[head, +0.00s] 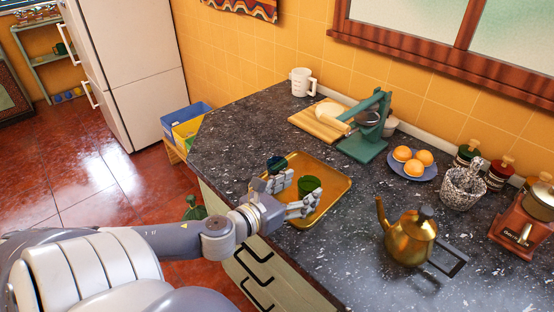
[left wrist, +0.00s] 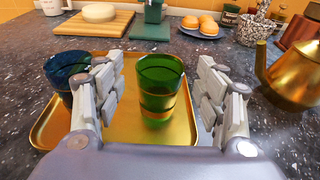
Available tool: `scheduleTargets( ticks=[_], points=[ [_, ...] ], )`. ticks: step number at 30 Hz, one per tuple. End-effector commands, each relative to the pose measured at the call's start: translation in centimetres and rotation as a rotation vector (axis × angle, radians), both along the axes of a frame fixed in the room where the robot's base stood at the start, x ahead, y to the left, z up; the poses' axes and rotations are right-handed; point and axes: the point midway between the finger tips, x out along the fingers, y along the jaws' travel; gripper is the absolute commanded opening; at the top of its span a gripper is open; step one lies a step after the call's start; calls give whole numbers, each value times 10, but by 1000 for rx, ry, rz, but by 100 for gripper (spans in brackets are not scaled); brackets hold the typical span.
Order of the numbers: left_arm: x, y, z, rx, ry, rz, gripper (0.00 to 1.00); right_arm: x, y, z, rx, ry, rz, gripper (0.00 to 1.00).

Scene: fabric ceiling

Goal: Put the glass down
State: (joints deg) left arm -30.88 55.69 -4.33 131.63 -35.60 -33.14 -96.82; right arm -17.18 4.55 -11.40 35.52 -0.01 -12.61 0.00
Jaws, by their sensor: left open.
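A green glass (left wrist: 160,88) with a gold band stands upright on the gold tray (left wrist: 122,132). In the head view the green glass (head: 309,186) is partly hidden by my left gripper (head: 298,192). My left gripper (left wrist: 158,100) is open, with a finger on each side of the green glass and visible gaps between. A dark blue glass (left wrist: 68,76) stands on the tray at the left, partly behind the left finger; its top also shows in the head view (head: 277,164). My right gripper is not in view.
A brass kettle (head: 408,238) stands right of the tray. Behind are a green press (head: 366,140), a cutting board (head: 318,124), a plate of oranges (head: 413,167) and a white mug (head: 302,82). Counter left of the tray is clear.

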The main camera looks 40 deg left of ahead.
Motion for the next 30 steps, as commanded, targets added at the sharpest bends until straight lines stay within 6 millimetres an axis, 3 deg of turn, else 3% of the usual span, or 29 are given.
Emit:
scheduleTargets(
  ticks=[18,30],
  points=[
    [-59,2,11,-3,1,2,65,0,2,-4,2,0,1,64],
    [-76,3,16,0,0,0,65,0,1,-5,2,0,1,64]
  ],
)
